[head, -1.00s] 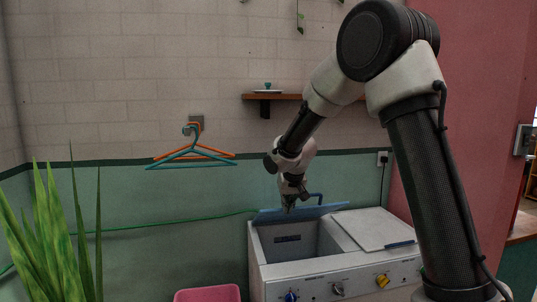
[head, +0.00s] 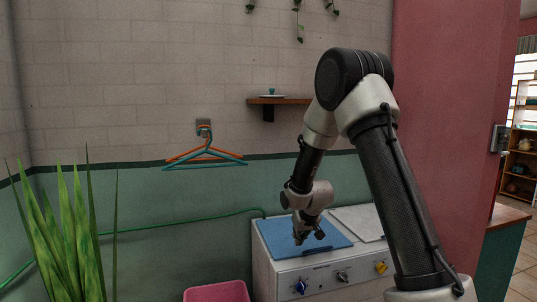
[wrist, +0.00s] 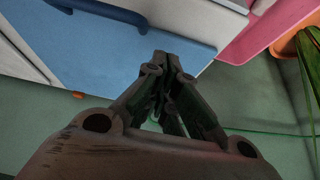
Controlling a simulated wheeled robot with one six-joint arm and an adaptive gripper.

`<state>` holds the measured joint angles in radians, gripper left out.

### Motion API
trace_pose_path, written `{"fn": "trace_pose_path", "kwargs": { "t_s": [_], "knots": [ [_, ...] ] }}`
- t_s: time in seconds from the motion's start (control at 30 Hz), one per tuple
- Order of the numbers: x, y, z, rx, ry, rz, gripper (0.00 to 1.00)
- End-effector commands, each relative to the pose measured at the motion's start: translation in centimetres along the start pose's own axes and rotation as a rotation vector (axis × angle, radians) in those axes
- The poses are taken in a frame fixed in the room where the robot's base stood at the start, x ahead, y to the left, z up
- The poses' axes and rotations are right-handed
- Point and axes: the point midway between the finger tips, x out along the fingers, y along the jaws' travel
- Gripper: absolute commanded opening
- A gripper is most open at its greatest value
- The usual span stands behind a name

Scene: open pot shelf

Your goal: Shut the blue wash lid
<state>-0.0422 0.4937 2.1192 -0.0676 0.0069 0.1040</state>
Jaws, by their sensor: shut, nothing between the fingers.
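The blue wash lid (head: 276,238) lies flat over the left opening of the white washing machine (head: 264,275) in the head view. In the wrist view the blue lid (wrist: 100,45) fills the upper left, with its darker blue handle (wrist: 140,20) along the top. My gripper (head: 310,237) is over the lid's right part, fingers pointing down. In the wrist view my gripper (wrist: 160,70) is shut and empty, its tips over the lid's edge. I cannot tell whether it touches the lid.
A white lid (head: 357,222) covers the machine's right side. Knobs (head: 342,276) line its front. A pink tub (head: 217,292) stands at the left, near a tall plant (head: 70,230). Hangers (head: 205,158) and a small shelf (head: 280,101) are on the wall.

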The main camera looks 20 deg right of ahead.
Motion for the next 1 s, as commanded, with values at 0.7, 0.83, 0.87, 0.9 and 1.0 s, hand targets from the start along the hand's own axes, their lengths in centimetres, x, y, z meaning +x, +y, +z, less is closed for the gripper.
{"fn": "trace_pose_path", "kwargs": {
  "t_s": [0.7, 0.83, 0.87, 0.9, 1.0],
  "knots": [
    [1.9, 0.5, 2.2, -0.001, 0.088, 0.021, 0.00],
    [1.9, 0.5, 2.2, -0.001, 0.088, 0.020, 0.00],
    [2.0, 0.5, 2.2, -0.001, 0.088, 0.020, 0.00],
    [2.0, 0.5, 2.2, -0.001, 0.088, 0.020, 0.00],
    [2.3, 0.4, 2.3, -0.001, 0.087, 0.020, 0.00]
  ]
}}
